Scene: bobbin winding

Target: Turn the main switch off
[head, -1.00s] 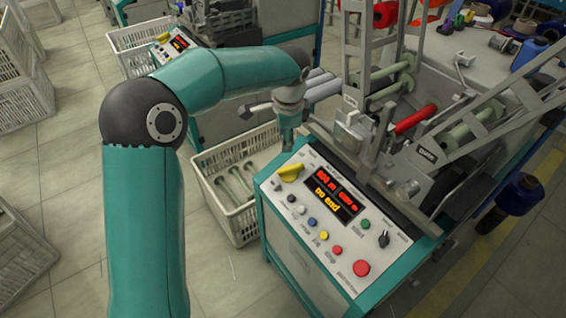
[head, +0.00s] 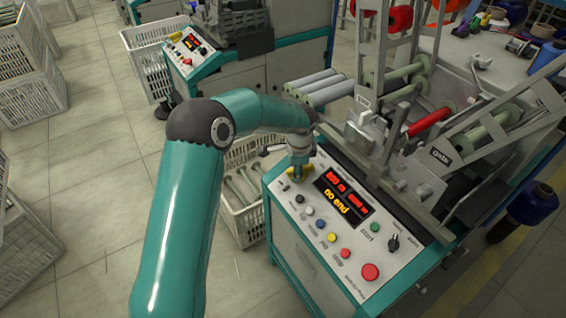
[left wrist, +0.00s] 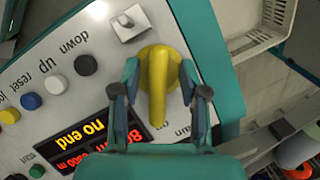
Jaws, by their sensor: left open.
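The main switch is a yellow rotary knob (left wrist: 158,75) on the sloped control panel (head: 330,262). In the left wrist view its long handle lies between the two fingers of my left gripper (left wrist: 160,92). The gripper is open, with one finger on each side of the handle; I cannot tell whether either finger touches it. My right gripper is not in view.
Near the knob are a small metal toggle (left wrist: 127,28) and several coloured buttons. A red mushroom button (head: 370,271) sits at the panel's lower right. A white crate (head: 240,215) stands left of the machine.

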